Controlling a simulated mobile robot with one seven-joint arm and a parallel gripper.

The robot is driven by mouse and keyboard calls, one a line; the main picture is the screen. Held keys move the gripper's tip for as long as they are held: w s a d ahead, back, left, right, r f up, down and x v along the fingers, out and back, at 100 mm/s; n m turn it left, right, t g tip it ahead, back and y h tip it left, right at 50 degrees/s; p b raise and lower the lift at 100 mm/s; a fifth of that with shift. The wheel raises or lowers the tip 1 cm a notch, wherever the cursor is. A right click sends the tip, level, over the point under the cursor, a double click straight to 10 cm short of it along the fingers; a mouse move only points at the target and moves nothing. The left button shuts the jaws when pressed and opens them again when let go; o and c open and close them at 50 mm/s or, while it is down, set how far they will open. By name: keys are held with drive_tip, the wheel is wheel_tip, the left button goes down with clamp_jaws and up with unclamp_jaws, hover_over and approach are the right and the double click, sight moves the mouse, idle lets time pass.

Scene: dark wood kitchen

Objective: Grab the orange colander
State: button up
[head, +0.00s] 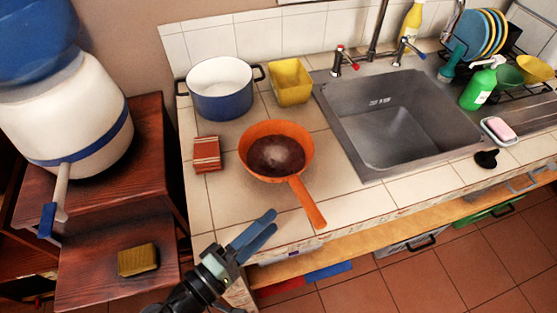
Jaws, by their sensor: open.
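The orange colander (257,132) sits on the tiled counter, left of the sink. It is a round bowl with a dark, reddish-brown inside. Its long orange handle (307,202) points toward the counter's front edge, down and to the right. My gripper (272,222) is at the front edge of the counter, left of the handle's end and apart from it. Its two blue fingers are parted and nothing shows between them. Its height above the counter is hard to tell.
A blue pot (222,102), a yellow container (290,82) and a red striped packet (207,154) stand close behind and left of the colander. The metal sink (350,140) is to the right. A wooden stand (150,190) is at left.

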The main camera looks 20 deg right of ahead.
sight(297, 197)
drive_tip(key=p+x, duration=0.1)
drive_tip(key=x, duration=0.7)
drive_tip(key=shift+w+d+r+p, duration=0.15)
drive_tip(key=shift+p, duration=0.15)
drive_tip(key=p+x, duration=0.1)
drive_tip(key=x, duration=0.3)
drive_tip(key=shift+w+d, duration=0.15)
clamp_jaws()
idle(0.9)
